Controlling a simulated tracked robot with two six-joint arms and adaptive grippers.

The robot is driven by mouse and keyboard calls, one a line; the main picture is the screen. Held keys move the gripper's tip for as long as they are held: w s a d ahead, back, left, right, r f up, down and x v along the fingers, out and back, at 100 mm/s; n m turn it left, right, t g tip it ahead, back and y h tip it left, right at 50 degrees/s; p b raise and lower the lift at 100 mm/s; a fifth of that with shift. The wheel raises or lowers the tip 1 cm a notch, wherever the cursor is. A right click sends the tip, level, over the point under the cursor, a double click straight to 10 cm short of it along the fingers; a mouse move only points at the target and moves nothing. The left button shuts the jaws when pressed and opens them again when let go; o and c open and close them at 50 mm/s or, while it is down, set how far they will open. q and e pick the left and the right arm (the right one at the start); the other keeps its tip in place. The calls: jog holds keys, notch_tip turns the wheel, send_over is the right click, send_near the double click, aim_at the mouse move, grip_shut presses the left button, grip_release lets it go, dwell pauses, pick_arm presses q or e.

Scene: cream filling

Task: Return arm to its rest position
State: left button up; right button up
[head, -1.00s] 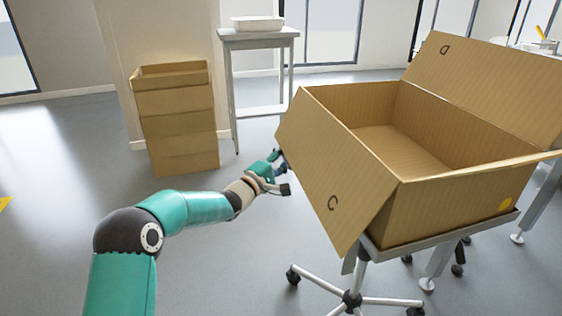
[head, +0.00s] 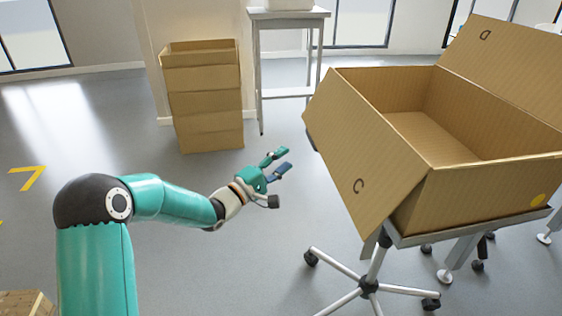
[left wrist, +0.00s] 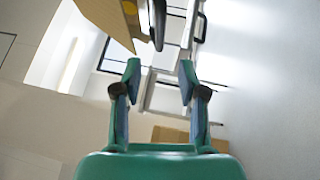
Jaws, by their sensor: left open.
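My left arm comes in from the left of the head view. Its left gripper (head: 283,163) is open and empty, in the air left of the large open cardboard box and apart from its flap marked C. In the left wrist view the two fingers of the gripper (left wrist: 160,82) stand apart with nothing between them. My right gripper is not in view.
The open cardboard box (head: 480,190) sits on a wheeled stand (head: 368,284) at right. Tall stacked cartons (head: 208,115) and a grey table (head: 290,17) stand at the back. The floor (head: 275,220) around my left gripper is clear.

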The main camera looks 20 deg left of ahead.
pick_arm(q)
jog(key=shift+d, duration=0.15)
jog(key=s+d+f+g+y, duration=0.1)
jog(key=s+d+f+g, duration=0.25)
jog(key=f, duration=0.55)
jog(key=s+d+f+g, duration=0.25)
jog(key=d+f, duration=0.25)
jog(key=f, duration=0.4)
jog(key=s+d+f+g+y, duration=0.15)
jog(key=s+d+f, duration=0.25)
jog(key=f, duration=0.5)
jog(key=s+d+f+m+g, duration=0.1)
jog(key=s+f+m+g, duration=0.45)
jog(key=s, duration=0.75)
jog(key=s+d+f+m+g, duration=0.1)
jog(key=s+f+m+g, duration=0.5)
jog(key=s, duration=0.6)
notch_tip(320, 180, up, 37)
jog(key=m+t+p, duration=0.1)
jog(key=p, duration=3.6)
